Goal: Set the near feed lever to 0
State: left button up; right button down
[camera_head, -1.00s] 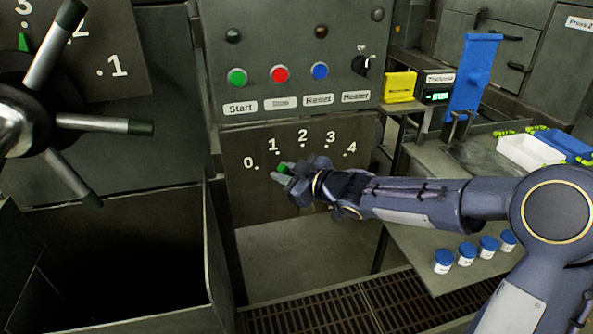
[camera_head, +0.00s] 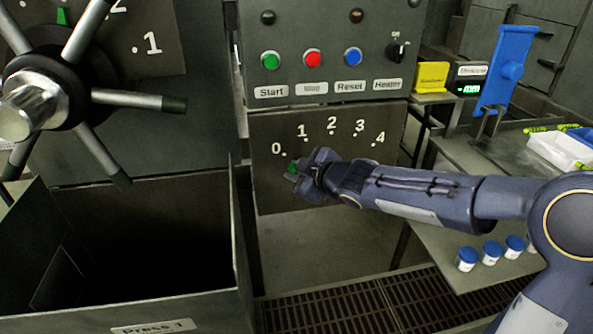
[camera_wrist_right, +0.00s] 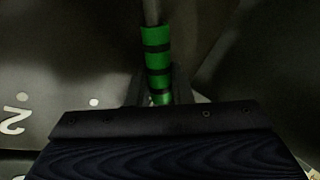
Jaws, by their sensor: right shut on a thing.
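The feed dial plate (camera_head: 357,172), marked 0 to 4, is below the button panel in the head view. The near feed lever shows a green grip end (camera_head: 291,168), just below and slightly right of the dot by the 0. My right gripper (camera_head: 298,174) is around this grip, coming from the right, and hides the rest of the lever and its pivot. In the right wrist view the green grip with black bands (camera_wrist_right: 157,55) stands between the fingers of my right gripper (camera_wrist_right: 155,88), which is shut on it. My left gripper is out of view.
A dark open bin (camera_head: 130,325) labelled Press 1 stands at lower left, below a spoked wheel (camera_head: 40,95). The button panel (camera_head: 330,20) is above the dial. A side table (camera_head: 450,215) with several blue-capped jars is at right, under my right arm.

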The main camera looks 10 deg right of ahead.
jog(key=shift+f, duration=0.2)
jog(key=c, duration=1.6)
grip_release()
jog(key=shift+r, duration=0.1)
jog(key=shift+s+d+r, duration=0.1)
jog(key=shift+s+r, duration=0.1)
jog(key=p+v, duration=0.4)
jog(key=v, duration=0.3)
jog(key=shift+s, duration=0.15)
jog(key=shift+d, duration=0.1)
